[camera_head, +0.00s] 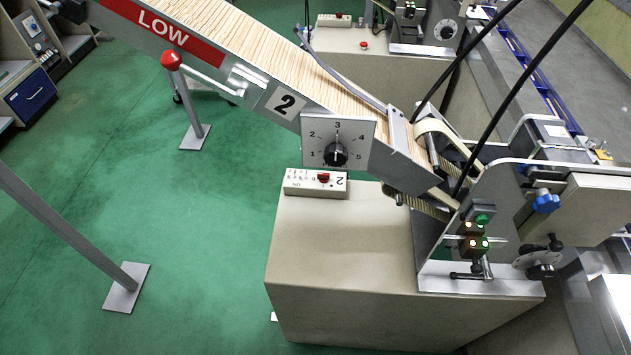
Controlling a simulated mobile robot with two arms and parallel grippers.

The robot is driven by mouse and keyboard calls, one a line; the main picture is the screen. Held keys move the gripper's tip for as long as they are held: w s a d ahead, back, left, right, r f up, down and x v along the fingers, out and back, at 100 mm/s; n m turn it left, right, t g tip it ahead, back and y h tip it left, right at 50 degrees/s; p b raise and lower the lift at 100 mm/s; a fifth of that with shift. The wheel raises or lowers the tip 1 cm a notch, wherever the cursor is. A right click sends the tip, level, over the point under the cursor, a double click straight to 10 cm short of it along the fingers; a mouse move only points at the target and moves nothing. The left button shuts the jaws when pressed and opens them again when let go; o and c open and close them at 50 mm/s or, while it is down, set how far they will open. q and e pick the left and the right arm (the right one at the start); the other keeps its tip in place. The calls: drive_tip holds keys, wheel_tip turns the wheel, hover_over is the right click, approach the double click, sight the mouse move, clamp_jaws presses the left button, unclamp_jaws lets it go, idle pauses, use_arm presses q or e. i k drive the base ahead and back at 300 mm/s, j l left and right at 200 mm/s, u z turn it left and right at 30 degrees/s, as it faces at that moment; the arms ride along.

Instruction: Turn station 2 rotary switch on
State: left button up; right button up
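The box carries an upside-down "2" and small lettering; the knob's exact setting is too small to tell. Just above stands a grey dial plate (356,133) numbered 1 to 5 with a black knob (335,154). Neither of my grippers is in view.
A red-ball lever (171,61) sticks out from the feeder (235,40). A control block (474,235) with lit green and orange buttons stands right on the beige cabinet (340,250). Another station (375,40) is behind. Green floor at left is mostly clear except for metal legs (75,235).

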sight(323, 177)
drive_tip(key=j+z, duration=0.45)
drive_tip(key=k+j+z, duration=0.1)
drive_tip(key=j+z, duration=0.25)
drive_tip(key=z, duration=0.15)
drive_tip(key=k+j+z, duration=0.15)
drive_tip(key=j+z, duration=0.3)
drive_tip(key=l, duration=0.1)
